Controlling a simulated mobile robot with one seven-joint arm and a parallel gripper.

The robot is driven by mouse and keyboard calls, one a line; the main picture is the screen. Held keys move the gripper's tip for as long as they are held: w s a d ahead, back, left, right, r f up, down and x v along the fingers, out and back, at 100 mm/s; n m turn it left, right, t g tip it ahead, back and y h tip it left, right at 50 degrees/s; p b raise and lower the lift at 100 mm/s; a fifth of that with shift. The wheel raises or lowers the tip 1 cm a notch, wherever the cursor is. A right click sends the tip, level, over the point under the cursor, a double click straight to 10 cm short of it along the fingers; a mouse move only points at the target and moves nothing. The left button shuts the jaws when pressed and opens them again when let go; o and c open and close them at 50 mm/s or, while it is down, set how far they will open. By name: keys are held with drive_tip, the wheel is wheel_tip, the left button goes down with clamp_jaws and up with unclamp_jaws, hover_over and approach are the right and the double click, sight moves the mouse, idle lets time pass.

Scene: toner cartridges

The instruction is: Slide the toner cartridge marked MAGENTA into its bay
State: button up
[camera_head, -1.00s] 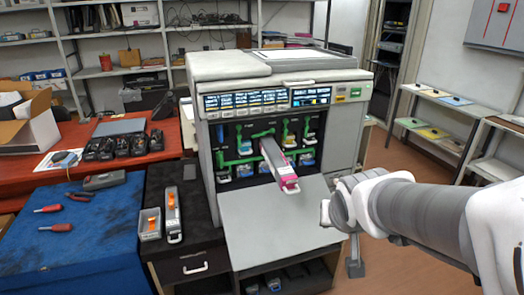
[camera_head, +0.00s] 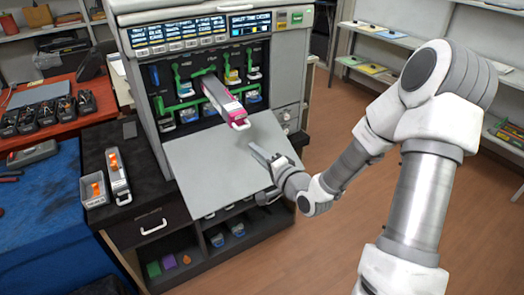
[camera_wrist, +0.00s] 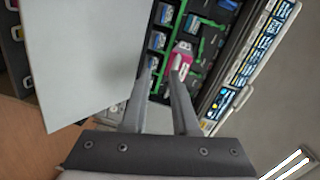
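The magenta-ended toner cartridge (camera_head: 222,98) is grey with a pink front and a white handle. It sticks out well from a bay in the open front of the printer (camera_head: 146,75), above the lowered door panel (camera_head: 215,160). My gripper (camera_head: 257,152) is below and right of the handle, over the panel's right part, apart from the cartridge. In the wrist view its two fingers stand apart with nothing between them. The cartridge's pink end (camera_wrist: 184,58) shows there just beyond the right fingertip. The far part of the cartridge is hidden inside the bay.
Green levers and other cartridges (camera_head: 188,114) fill the bays around it. A loose cartridge (camera_head: 118,178) and a small grey tray (camera_head: 94,189) lie on the black cabinet to the left. The floor (camera_head: 330,240) right of the printer is clear.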

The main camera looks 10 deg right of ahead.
sight(245, 128)
drive_tip(key=w+m, duration=0.1)
drive_tip(key=w, duration=0.2)
drive_tip(key=w+a+r+t, duration=0.1)
drive_tip(key=w, duration=0.2)
drive_tip(key=w+r+m+t, duration=0.1)
drive_tip(key=w, duration=0.2)
drive_tip(key=shift+w+a+r+m, duration=0.1)
drive_tip(key=shift+w+a+m, duration=0.2)
drive_tip(key=shift+w, duration=0.05)
clamp_jaws()
idle(1.6)
drive_tip(key=shift+r, duration=0.15)
